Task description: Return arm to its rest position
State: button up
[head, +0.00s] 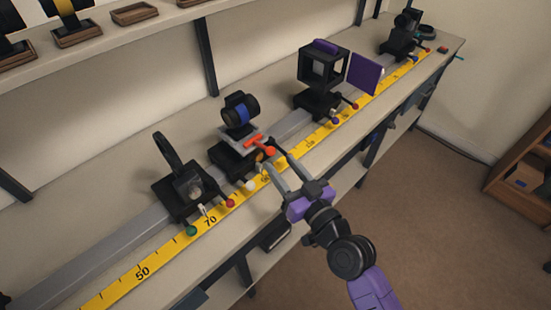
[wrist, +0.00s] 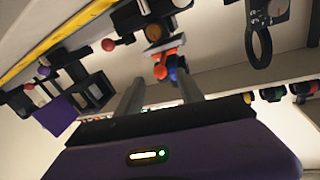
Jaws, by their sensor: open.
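My gripper (head: 275,167) is open, its two fingers apart, in front of the bench near the middle mount. In the wrist view its fingers (wrist: 160,92) stand apart with nothing visibly held between them. My purple and black arm reaches up to it from the lower right in the head view. The orange-red lever also shows in the wrist view (wrist: 166,48). I cannot tell whether a fingertip touches the mount.
A grey rail (head: 130,240) and a yellow scale (head: 165,262) run along the bench. A ring holder (head: 166,152) stands left; a black cage (head: 322,72) with a purple panel (head: 364,74) stands right. A shelf (head: 120,38) is behind. Open floor (head: 410,190) lies at the right.

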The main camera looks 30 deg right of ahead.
jog(key=shift+s+d, duration=0.1)
jog(key=shift+s, duration=0.75)
jog(key=s+a+r+g+h, duration=0.1)
jog(key=s+g, duration=0.2)
jog(key=s, duration=3)
jog(key=shift+a+r+n+h, duration=0.15)
jog(key=shift+a+n+h, duration=0.15)
jog(key=shift+n, duration=0.1)
